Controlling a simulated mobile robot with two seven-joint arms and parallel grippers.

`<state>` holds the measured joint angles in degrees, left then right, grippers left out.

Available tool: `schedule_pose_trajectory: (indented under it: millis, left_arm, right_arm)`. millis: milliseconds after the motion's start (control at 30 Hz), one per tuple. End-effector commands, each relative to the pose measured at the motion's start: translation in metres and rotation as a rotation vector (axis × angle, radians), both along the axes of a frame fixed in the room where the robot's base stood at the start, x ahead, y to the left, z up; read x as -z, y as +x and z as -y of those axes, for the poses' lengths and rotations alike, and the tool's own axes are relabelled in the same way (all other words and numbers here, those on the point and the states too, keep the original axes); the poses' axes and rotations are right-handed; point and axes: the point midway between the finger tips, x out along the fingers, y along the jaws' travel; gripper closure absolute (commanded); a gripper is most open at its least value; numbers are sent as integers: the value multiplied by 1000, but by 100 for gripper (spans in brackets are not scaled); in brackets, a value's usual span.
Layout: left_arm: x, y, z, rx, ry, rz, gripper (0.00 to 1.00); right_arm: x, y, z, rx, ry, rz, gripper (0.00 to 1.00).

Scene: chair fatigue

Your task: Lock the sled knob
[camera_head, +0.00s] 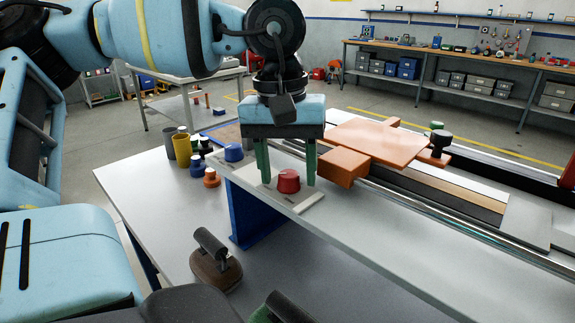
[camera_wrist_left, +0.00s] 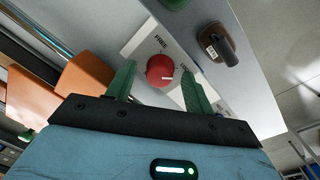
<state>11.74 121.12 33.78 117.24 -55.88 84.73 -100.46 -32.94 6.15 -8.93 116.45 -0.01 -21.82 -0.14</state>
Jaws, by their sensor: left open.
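The red sled knob (camera_head: 289,181) sits on a pale label plate (camera_head: 305,203) on the grey rail top. The orange sled (camera_head: 375,143) lies behind it and to its right. My left gripper (camera_head: 287,176) points down with its green fingers apart, one on each side of the knob. In the left wrist view the red knob (camera_wrist_left: 160,69) shows between the open fingers (camera_wrist_left: 159,88), with a small white mark on it. "FREE" is readable on the plate (camera_wrist_left: 138,45); a second word is partly hidden by a finger. Contact with the knob cannot be told. My right gripper is out of view.
A blue knob (camera_head: 233,152) and an orange knob (camera_head: 211,178) stand to the left, near yellow and grey cups (camera_head: 181,150). A brown block with a dark handle (camera_head: 214,262) stands on the lower table. A dark knob (camera_head: 440,141) stands at the sled's right.

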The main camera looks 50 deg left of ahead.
Motion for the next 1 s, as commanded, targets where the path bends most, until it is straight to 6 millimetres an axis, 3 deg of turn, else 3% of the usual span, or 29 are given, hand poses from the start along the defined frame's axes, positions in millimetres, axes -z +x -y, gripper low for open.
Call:
schedule_pose_trajectory:
  millis: [167,600,1000]
  left_arm:
    - [-9,0,-1,0,1,2,48]
    - [-71,-3,-4,-1,1,1,48]
    - [-78,-4,-4,1,0,0,48]
  right_arm:
    - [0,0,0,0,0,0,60]
    - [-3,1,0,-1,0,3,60]
    - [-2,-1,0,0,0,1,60]
